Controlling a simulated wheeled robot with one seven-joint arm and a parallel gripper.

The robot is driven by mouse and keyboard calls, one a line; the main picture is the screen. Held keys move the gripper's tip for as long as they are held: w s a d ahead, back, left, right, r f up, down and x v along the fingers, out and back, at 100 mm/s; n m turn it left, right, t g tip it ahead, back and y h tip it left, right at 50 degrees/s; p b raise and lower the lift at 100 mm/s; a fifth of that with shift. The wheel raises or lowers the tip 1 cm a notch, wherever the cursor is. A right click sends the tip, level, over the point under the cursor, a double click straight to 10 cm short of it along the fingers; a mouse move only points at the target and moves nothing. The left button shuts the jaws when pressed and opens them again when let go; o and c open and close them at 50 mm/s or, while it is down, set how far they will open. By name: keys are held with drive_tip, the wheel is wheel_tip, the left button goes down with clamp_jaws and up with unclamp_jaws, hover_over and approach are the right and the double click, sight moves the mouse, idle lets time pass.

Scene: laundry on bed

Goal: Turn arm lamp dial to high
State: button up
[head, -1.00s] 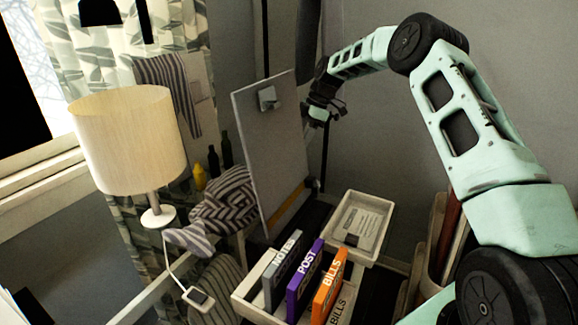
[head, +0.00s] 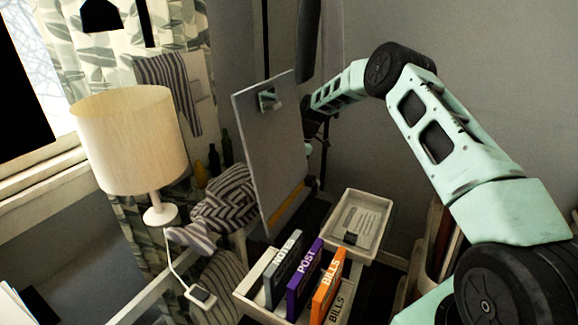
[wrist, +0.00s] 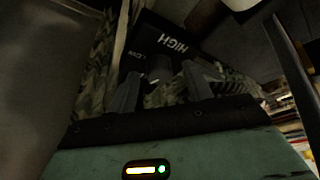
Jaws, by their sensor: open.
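In the wrist view a dark panel (wrist: 163,42) carries the words HIGH and LOW, tilted. My gripper (wrist: 160,82) is open, its two fingers apart just in front of the panel's lower part. A small pale shape shows between the fingers; I cannot tell whether it is the dial. The view is dim, and no contact can be made out. In the head view my forearm reaches behind an upright grey board (head: 270,150), which hides my gripper's fingertips, the labelled panel and any dial.
A table lamp with a cream shade (head: 130,140) stands at left. A letter rack (head: 245,293) with NOTES, POST and BILLS dividers and a white tray (head: 378,250) lie below the arm. A striped cloth (head: 225,197) and bottles (head: 226,150) are left of the board.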

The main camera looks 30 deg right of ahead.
drive_tip(key=c, duration=1)
drive_tip(key=shift+o, duration=0.2)
drive_tip(key=shift+s+f+m+t+b, duration=0.1)
drive_tip(key=shift+m+t+b, duration=0.3)
drive_tip(key=shift+m+b, duration=0.6)
drive_tip(key=shift+m+t, duration=0.5)
drive_tip(key=shift+m, duration=0.8)
drive_tip(key=o, duration=1)
drive_tip(key=shift+c, duration=0.2)
drive_tip(key=a+b+v, duration=0.1)
drive_tip(key=v, duration=1.6)
drive_tip(key=shift+r+h+b, duration=0.3)
drive_tip(key=shift+r+b, duration=0.05)
drive_tip(key=shift+r, duration=0.15)
drive_tip(key=shift+d, duration=0.1)
